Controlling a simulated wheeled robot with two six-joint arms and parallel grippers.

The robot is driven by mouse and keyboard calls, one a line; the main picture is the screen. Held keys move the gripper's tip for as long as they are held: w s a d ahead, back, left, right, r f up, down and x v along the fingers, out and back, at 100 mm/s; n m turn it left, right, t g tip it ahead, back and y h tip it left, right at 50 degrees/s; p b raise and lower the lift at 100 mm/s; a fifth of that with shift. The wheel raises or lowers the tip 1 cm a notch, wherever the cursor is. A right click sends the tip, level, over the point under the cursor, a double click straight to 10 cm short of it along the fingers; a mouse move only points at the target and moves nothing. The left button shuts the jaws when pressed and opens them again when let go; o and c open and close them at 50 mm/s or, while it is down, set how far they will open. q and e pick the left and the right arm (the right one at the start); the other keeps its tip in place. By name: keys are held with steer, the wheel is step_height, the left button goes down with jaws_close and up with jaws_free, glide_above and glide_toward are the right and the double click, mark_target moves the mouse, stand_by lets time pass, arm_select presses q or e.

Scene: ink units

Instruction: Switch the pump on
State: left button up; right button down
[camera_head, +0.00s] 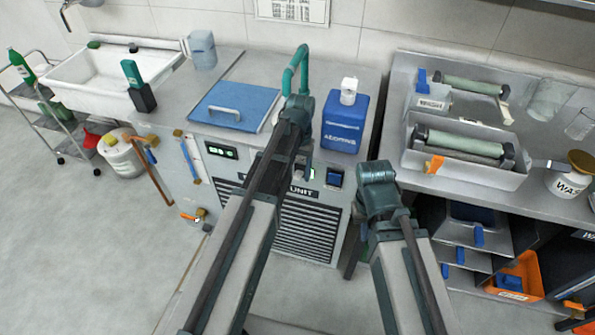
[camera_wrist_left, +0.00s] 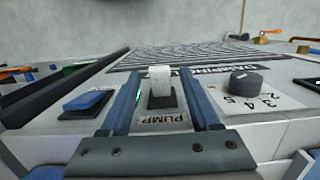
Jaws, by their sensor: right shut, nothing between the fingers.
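The pump switch is a white lever (camera_wrist_left: 161,80) on a dark base, with a PUMP label (camera_wrist_left: 163,119) beside it. My left gripper (camera_wrist_left: 165,100) is open, one blue finger on each side of the lever; I cannot tell whether either touches it. A small green spot shows by the left finger. In the head view my left arm reaches the front of the unit (camera_head: 310,225), and its fingertips are hidden. My right gripper (camera_head: 376,190) hangs beside the unit's right side, shut and empty; its fingertips are not clear.
A blue rocker switch (camera_wrist_left: 88,101) and a grey numbered knob (camera_wrist_left: 246,83) flank the pump switch. A blue canister (camera_head: 344,125), a blue lid (camera_head: 232,106) and a teal pipe (camera_head: 294,72) are on the unit's top. A bench (camera_head: 545,190) with roller trays stands right.

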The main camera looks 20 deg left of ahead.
mark_target(300, 172)
arm_select(q)
steer(key=shift+r, duration=0.15)
step_height(300, 172, up, 14)
steer(key=w+p, duration=0.1)
steer(key=p, duration=1.2)
steer(key=shift+w+f+p, duration=0.25)
steer(key=shift+w+p, duration=0.1)
steer(key=shift+s+d, duration=0.1)
steer(key=s+d+m, duration=0.1)
steer(key=s+d, duration=0.4)
steer(key=s, duration=0.3)
steer(key=s+d+m+t+y, duration=0.1)
steer(key=s+d+m, duration=0.1)
steer(key=s+d, duration=0.3)
steer(key=s, duration=0.4)
steer(key=shift+d+f, duration=0.1)
